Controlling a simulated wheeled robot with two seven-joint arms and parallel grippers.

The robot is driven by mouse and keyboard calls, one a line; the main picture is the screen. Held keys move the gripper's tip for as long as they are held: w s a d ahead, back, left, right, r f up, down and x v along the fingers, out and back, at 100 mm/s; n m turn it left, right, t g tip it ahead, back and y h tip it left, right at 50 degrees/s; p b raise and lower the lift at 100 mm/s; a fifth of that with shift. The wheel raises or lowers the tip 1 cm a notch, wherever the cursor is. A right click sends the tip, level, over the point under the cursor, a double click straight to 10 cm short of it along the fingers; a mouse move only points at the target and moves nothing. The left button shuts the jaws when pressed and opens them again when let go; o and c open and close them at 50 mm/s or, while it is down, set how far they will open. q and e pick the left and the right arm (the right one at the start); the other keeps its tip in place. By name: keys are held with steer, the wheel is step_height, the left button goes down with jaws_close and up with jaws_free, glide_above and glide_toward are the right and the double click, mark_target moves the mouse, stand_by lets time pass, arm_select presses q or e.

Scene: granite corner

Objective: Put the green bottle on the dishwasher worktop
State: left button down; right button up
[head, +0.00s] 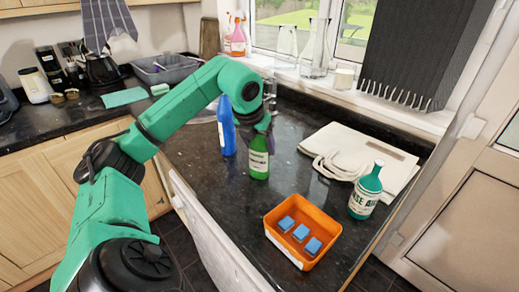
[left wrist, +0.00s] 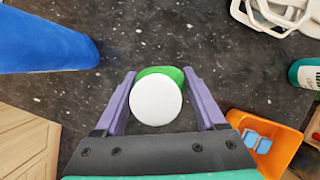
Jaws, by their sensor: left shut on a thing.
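The green bottle (head: 259,163) has a pale label and is upright over the dark granite worktop (head: 210,172); I cannot tell whether its base touches the surface. My left gripper (head: 263,130) is shut on its upper part from above and hides its top in the head view. In the left wrist view its round white cap (left wrist: 156,101) sits between the two purple fingers of the gripper (left wrist: 160,88), with some green showing behind it. My right gripper is in neither view.
A blue bottle (head: 226,128) stands close left of the green bottle. An orange bin (head: 270,222) with blue blocks, a teal rinse-aid bottle (head: 365,192) and a folded cream bag (head: 375,150) are to the right. Clear granite lies between them.

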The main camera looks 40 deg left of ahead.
arm_select(q)
steer(key=shift+w, duration=0.15)
jaws_free()
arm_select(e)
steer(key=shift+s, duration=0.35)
arm_select(q)
steer(key=shift+r, duration=0.15)
steer(key=p+v, duration=0.2)
steer(key=v, duration=1)
steer(key=shift+p, duration=0.35)
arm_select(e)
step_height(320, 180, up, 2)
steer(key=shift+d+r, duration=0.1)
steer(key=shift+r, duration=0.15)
